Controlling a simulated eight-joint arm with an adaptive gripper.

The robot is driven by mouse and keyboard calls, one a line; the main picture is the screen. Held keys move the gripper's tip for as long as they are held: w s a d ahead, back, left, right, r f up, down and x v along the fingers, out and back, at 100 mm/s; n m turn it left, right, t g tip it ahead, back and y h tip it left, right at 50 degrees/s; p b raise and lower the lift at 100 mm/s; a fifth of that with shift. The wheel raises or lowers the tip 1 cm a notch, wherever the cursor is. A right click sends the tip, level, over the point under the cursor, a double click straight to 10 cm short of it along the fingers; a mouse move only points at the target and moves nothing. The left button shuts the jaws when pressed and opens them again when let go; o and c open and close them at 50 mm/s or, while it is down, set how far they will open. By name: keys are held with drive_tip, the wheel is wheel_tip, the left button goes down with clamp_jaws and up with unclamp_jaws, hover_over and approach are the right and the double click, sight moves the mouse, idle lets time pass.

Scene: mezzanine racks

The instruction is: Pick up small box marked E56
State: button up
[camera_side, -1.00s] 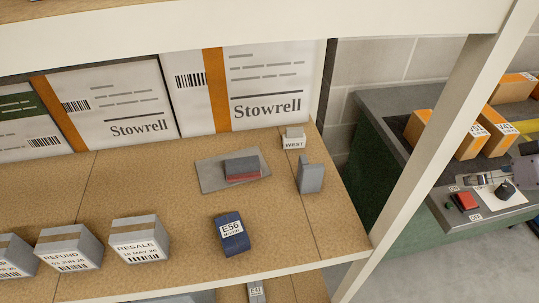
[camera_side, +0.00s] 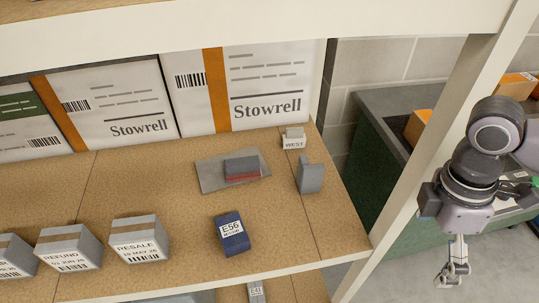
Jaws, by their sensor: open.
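The small dark blue box marked E56 (camera_side: 236,245) lies on the wooden shelf (camera_side: 190,205) near its front edge, with its white label facing up. My gripper (camera_side: 452,279) hangs at the right, outside the rack post and well apart from the box. It points downward, is open, and holds nothing that I can see.
A white rack post (camera_side: 440,140) stands between my gripper and the shelf. Grey boxes marked RESALE (camera_side: 141,238) and REFUND (camera_side: 69,247) stand left of the blue box. A grey pad with a block (camera_side: 216,180), a grey upright piece (camera_side: 310,176) and a WEST sign (camera_side: 293,141) are behind it.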

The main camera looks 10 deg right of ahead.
drive_tip(key=w+a+r+n, duration=0.1)
drive_tip(key=w+a+n, duration=0.1)
drive_tip(key=w+a, duration=0.5)
drive_tip(key=n+t+y, duration=0.1)
drive_tip(key=n, duration=0.3)
approach(231, 229)
drive_tip(key=shift+d, duration=0.1)
drive_tip(key=shift+f, duration=0.35)
wheel_tip(231, 229, down, 4)
drive_tip(key=shift+f, duration=0.2)
drive_tip(key=shift+s+f, duration=0.15)
drive_tip(key=shift+f, duration=2.9)
drive_tip(key=c, duration=1.1)
